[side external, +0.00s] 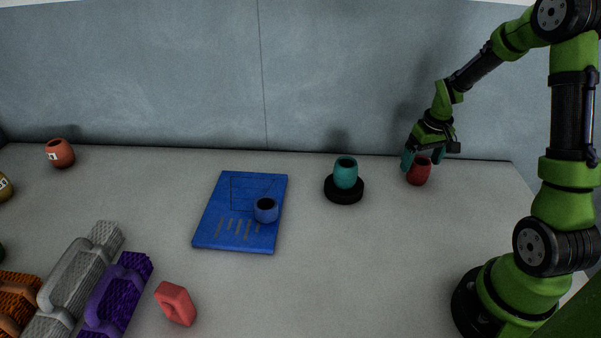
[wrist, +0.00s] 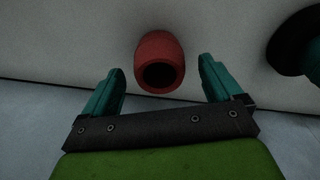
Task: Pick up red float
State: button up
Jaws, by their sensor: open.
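The red float (side external: 419,172) is a small, barrel-shaped piece with a dark hole in its top, standing on the table near the back right. In the wrist view the red float (wrist: 160,62) lies centred, just beyond the line between the two teal fingers. My gripper (side external: 420,158) is open and empty, low beside the float in the side view, with a finger at the float's left. In the wrist view my gripper (wrist: 160,85) has a finger to each side of the float, with gaps showing. I cannot tell the exact height of the fingertips.
A teal float (side external: 346,173) sits on a black disc (side external: 344,196) to the left. A blue float (side external: 266,210) stands on a blue book (side external: 215,232). An orange-red float (side external: 60,153), a pink block (side external: 176,303) and purple (side external: 117,293) and grey pieces (side external: 75,285) lie further left.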

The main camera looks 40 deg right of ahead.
aim_at(422, 161)
notch_tip(422, 161, down, 4)
jog(key=shift+r, duration=0.2)
jog(key=shift+w, duration=0.1)
